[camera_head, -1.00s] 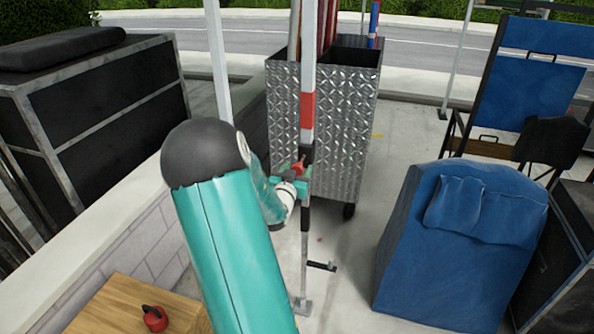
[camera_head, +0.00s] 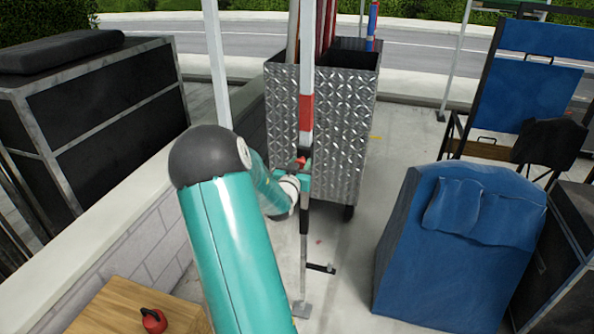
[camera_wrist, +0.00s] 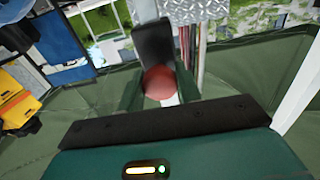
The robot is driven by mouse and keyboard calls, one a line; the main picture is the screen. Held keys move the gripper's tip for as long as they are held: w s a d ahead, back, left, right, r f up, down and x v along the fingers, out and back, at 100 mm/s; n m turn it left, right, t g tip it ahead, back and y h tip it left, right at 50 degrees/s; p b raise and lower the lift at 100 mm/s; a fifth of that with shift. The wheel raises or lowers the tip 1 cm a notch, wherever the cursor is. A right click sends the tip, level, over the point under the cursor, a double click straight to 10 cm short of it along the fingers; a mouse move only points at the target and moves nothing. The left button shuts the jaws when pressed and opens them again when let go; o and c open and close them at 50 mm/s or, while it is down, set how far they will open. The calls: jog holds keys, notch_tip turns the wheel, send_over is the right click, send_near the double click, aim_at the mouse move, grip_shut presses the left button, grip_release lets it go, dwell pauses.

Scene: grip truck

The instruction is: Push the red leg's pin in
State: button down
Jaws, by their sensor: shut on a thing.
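The red leg (camera_head: 306,115) is a pale upright pole with a red band, a black lower section and a foot on the ground. Its red pin (camera_head: 300,163) sits at the black joint below the band. My gripper (camera_head: 304,178) is at that joint, with its teal fingers against the leg. In the wrist view my gripper (camera_wrist: 159,88) has a finger on each side of the round red pin head (camera_wrist: 159,82) and is shut on it. A black part (camera_wrist: 154,45) shows just behind the pin head. The pin's shaft is hidden, so its depth cannot be told.
A diamond-plate metal bin (camera_head: 345,135) on wheels stands close behind the leg. A low wall (camera_head: 145,235) runs along the left. A wooden surface (camera_head: 115,308) holds a red kettle-like weight (camera_head: 154,320). A blue covered block (camera_head: 445,250) stands at right.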

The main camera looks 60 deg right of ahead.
jog(key=shift+d+r, duration=0.1)
jog(key=shift+d, duration=0.1)
jog(key=c, duration=1.3)
grip_release()
jog(key=o, duration=0.3)
jog(key=shift+d, duration=0.2)
jog(key=shift+o, duration=0.2)
jog(key=shift+a, duration=0.2)
jog(key=shift+d, duration=0.1)
jog(key=s+a, duration=0.2)
jog(key=a, duration=1.1)
jog(key=shift+a, duration=0.4)
